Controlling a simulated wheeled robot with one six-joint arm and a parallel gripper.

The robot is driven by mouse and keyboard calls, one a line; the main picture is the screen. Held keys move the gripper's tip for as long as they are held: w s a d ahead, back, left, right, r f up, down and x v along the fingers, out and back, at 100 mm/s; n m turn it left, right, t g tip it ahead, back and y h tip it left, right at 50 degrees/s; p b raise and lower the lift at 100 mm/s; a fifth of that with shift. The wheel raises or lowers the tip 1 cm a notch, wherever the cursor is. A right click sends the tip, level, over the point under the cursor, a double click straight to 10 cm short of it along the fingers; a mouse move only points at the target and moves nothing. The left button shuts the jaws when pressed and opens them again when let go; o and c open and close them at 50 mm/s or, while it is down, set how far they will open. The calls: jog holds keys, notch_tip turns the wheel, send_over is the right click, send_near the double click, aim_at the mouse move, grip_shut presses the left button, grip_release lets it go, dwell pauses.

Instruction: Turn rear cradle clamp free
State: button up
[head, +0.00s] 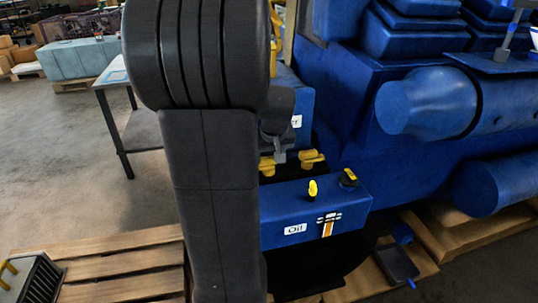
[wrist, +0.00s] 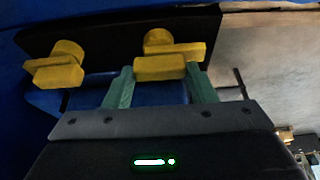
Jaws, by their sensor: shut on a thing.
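Two yellow cradle clamps sit side by side on a dark plate. In the wrist view, one clamp (wrist: 170,48) is between the green fingers of my gripper (wrist: 159,72), which is shut on its bar. The other clamp (wrist: 58,66) stands free to the left. In the head view the clamps show above the blue oil box, one at the right (head: 313,159) and one partly hidden by my gripper (head: 279,154). I take the held one as the rear cradle clamp; its turn angle is hard to judge.
A blue box labelled "Oil" (head: 294,229) with a yellow dipstick handle (head: 313,189) and dark cap (head: 348,177) lies just in front. The large blue engine (head: 350,100) fills the right. A pallet (head: 120,270) lies at lower left, a table (head: 117,75) beyond.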

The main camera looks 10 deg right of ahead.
jog(key=o, duration=1)
jog(key=v, duration=1.4)
jog(key=shift+w, duration=0.1)
jog(key=x, duration=1.4)
